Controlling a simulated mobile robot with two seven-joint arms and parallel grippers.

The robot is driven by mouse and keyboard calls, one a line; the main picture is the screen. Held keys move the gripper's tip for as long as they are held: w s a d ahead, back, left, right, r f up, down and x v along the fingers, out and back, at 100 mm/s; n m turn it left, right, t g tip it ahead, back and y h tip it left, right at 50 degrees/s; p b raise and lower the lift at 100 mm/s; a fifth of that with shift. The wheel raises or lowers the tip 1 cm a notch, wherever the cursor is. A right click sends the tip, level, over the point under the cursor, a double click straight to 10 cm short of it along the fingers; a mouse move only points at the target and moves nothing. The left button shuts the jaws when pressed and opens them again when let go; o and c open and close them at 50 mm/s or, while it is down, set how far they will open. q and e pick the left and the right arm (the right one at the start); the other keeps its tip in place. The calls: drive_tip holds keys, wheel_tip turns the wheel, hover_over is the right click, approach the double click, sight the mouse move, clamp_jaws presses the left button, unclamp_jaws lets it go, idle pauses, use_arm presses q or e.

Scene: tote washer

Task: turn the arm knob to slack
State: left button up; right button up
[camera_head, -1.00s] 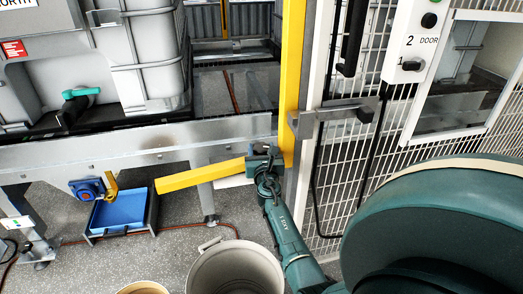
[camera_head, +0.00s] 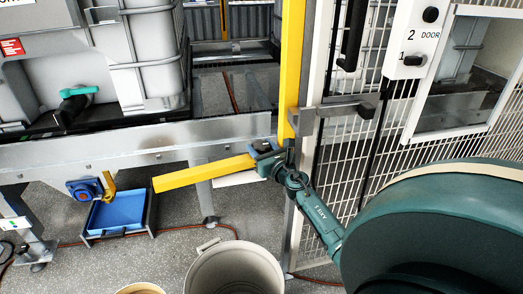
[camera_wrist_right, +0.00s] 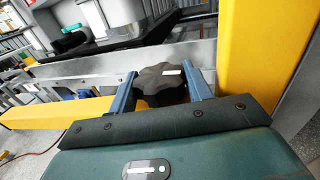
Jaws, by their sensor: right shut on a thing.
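The arm knob (camera_wrist_right: 160,86) is a dark, lobed knob with a small white mark on top, beside the yellow post. My right gripper (camera_wrist_right: 160,88) is shut on it, with one blue finger on each side. In the head view my right gripper (camera_head: 264,152) is at the joint where the yellow arm (camera_head: 205,173) meets the yellow post (camera_head: 290,70), and it mostly hides the knob. The yellow arm reaches out to the left, and its free end is a little lower. My left gripper is not in view.
A mesh fence (camera_head: 340,175) and a door switch panel (camera_head: 414,40) are to the right. A steel beam (camera_head: 130,145) runs behind the arm. Below are a pale bin (camera_head: 235,268), a blue tray (camera_head: 118,211) and an orange-red hose on the floor.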

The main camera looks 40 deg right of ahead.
drive_tip(key=shift+r, duration=0.1)
drive_tip(key=o, duration=1)
drive_tip(key=shift+c, duration=0.2)
